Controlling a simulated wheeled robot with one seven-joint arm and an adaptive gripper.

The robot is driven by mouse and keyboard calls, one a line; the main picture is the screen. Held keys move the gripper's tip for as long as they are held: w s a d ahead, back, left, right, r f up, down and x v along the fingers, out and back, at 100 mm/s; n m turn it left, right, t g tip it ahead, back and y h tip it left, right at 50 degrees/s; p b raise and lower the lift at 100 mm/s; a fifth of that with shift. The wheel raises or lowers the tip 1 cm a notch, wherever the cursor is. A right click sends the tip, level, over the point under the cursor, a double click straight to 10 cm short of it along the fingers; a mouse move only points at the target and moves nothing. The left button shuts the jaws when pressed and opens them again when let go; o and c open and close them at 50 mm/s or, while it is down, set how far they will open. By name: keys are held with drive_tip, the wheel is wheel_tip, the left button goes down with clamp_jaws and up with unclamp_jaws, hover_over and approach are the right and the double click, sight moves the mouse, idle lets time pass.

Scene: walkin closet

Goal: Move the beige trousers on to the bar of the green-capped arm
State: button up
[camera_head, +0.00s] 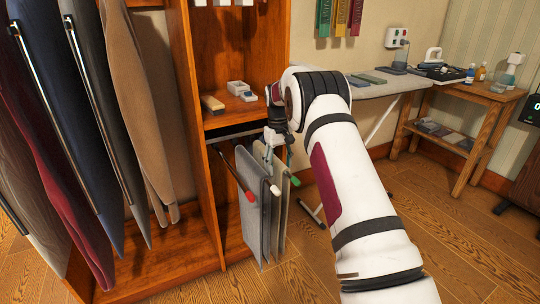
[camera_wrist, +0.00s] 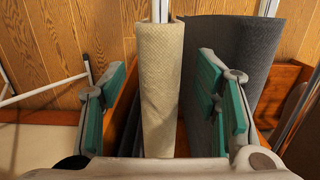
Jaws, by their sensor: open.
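The beige trousers (camera_wrist: 160,85) hang folded over a bar in the middle of the wrist view. My gripper (camera_wrist: 166,95) is open, with one green-padded finger on each side of them. The grey trousers (camera_wrist: 240,50) hang just to their right, partly behind the right finger. In the head view the beige trousers (camera_head: 281,213) hang beside the grey trousers (camera_head: 251,215) on the pull-out rack. The green cap (camera_head: 295,181) shows at the rack's right, with a white cap (camera_head: 275,190) and a red cap (camera_head: 250,196) to its left. My gripper's fingers are small and partly hidden there.
The wooden closet upright (camera_head: 188,130) stands left of the rack. Several garments (camera_head: 95,120) hang at the left. A shelf with small boxes (camera_head: 238,88) is above the rack. An ironing board (camera_head: 385,84) stands behind my arm. Floor is clear at front right.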

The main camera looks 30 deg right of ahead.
drive_tip(key=r, duration=1)
drive_tip(key=shift+w+a+r, duration=0.1)
drive_tip(key=shift+w+r, duration=0.25)
drive_tip(key=shift+w, duration=0.05)
drive_tip(key=s+a+r, duration=0.6)
drive_tip(key=s+r, duration=0.3)
drive_tip(key=s, duration=0.2)
drive_tip(key=s+a+r, duration=0.6)
drive_tip(key=s+r, duration=0.3)
drive_tip(key=s, duration=0.2)
drive_tip(key=s+a+f+t, duration=0.1)
drive_tip(key=s+a, duration=0.1)
drive_tip(key=s, duration=0.7)
drive_tip(key=s+a, duration=0.3)
drive_tip(key=s, duration=0.6)
drive_tip(key=s+a+f, duration=0.1)
drive_tip(key=s+f, duration=0.3)
drive_tip(key=s, duration=0.3)
drive_tip(key=s+a+f, duration=0.1)
drive_tip(key=s+f, duration=0.4)
drive_tip(key=s, duration=0.2)
wheel_tip(320, 180, up, 24)
drive_tip(key=t+p, duration=0.4)
drive_tip(key=p, duration=1.8)
drive_tip(key=shift+d+r, duration=0.15)
drive_tip(key=shift+d, duration=0.15)
